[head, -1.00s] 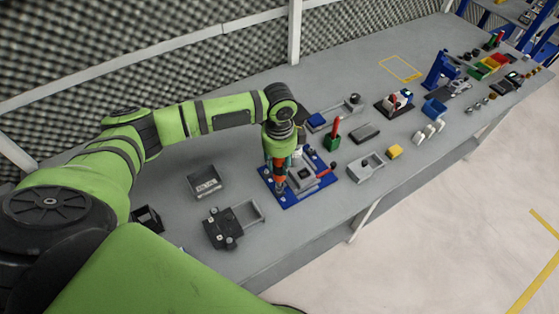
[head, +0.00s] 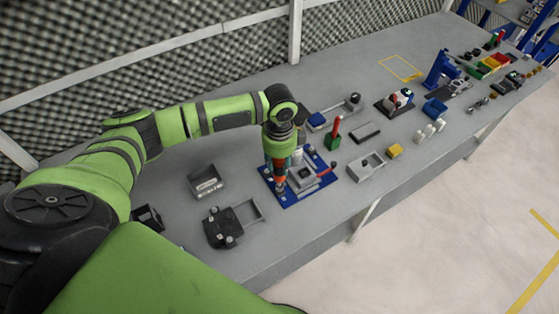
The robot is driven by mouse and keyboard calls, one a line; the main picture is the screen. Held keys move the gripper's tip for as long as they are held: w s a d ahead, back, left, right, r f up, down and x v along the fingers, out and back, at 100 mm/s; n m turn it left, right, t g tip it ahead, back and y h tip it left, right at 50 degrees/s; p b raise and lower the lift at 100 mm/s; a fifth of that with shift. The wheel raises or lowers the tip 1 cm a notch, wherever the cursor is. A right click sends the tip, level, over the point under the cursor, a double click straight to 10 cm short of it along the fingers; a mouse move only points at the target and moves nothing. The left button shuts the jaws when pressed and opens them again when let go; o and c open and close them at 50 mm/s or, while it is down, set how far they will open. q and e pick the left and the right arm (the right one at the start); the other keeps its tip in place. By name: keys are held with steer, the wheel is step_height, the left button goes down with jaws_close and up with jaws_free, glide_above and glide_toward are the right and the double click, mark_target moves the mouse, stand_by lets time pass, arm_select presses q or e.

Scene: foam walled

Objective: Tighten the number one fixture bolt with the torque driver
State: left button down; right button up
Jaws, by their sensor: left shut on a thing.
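My left gripper (head: 279,162) comes down from the green arm over the blue fixture plate (head: 297,201). It is shut on the torque driver (head: 279,178), a tool with an orange-red body and a dark lower end. The driver stands about upright, with its tip down at the left part of the plate. A grey block (head: 303,177) sits on the plate just right of the driver. The bolts are too small to tell apart, and I cannot tell whether the tip touches one. My right gripper is not in view.
A grey labelled bin (head: 206,181) and a dark block with a grey tray (head: 222,227) lie left of the plate. A foam wall runs behind.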

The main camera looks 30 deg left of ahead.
arm_select(q)
steer(key=shift+f, duration=0.65)
stand_by(1.4)
